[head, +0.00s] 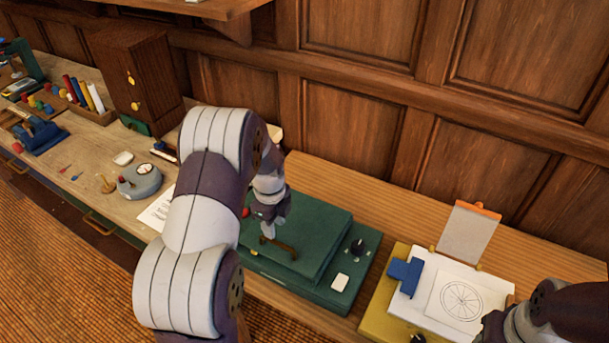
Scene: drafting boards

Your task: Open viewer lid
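The green viewer (357,272) sits on the wooden bench in the middle of the head view. Its lid (318,222) looks down, lying flat on the box. A brownish bar handle (284,250) is at the lid's front. My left gripper (268,231) reaches over the lid from the left, with its fingertips pointing down at the left end of the handle. I cannot tell whether the fingers touch or grip it. My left arm hides the viewer's left side. My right arm shows at the lower right corner, but its fingers are out of view.
On the viewer, right of the lid, are a black knob (357,246) and a white button (340,282). A yellow board (379,296) with papers and a blue clip (405,274) lies to the right. A grey round device (140,182) and a wooden cabinet (139,75) stand left.

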